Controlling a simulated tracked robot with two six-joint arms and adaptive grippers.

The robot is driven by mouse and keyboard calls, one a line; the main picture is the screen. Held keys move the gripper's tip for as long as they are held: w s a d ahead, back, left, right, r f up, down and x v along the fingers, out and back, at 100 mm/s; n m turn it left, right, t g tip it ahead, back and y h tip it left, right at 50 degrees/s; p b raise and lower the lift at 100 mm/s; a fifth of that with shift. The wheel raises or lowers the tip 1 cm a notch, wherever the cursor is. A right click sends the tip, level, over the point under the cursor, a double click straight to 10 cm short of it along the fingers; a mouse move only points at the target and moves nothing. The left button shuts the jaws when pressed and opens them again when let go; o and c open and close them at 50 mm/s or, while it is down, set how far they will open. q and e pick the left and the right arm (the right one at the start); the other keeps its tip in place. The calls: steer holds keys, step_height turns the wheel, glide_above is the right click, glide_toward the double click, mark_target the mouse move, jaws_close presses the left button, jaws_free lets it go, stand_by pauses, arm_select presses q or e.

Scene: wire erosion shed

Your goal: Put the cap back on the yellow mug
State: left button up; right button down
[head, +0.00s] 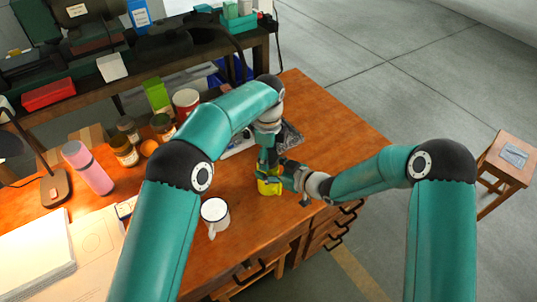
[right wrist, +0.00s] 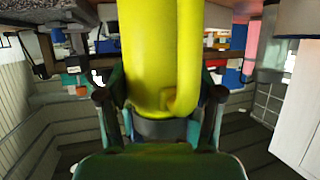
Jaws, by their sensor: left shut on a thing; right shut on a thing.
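The yellow mug (head: 269,187) is over the right part of the wooden table, partly hidden by both grippers. In the right wrist view the yellow mug (right wrist: 150,60) fills the upper middle, with its handle on the right side. My right gripper (head: 291,178) comes from the right and is shut on the mug; its dark fingers (right wrist: 160,108) stand on either side of it. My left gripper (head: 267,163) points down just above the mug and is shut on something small. The cap cannot be made out; the left gripper hides what it holds.
A white mug (head: 214,213) stands left of the grippers near the front edge. A stool (head: 508,158) is at far right. Table right of the grippers is clear.

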arm_select(q)
steer(key=o, duration=1.3)
steer(key=shift+w+a, duration=0.1)
steer(key=shift+w, duration=0.1)
steer(key=shift+o, duration=0.3)
steer(key=shift+s, duration=0.1)
steer(key=shift+r, duration=0.1)
step_height(320, 180, up, 12)
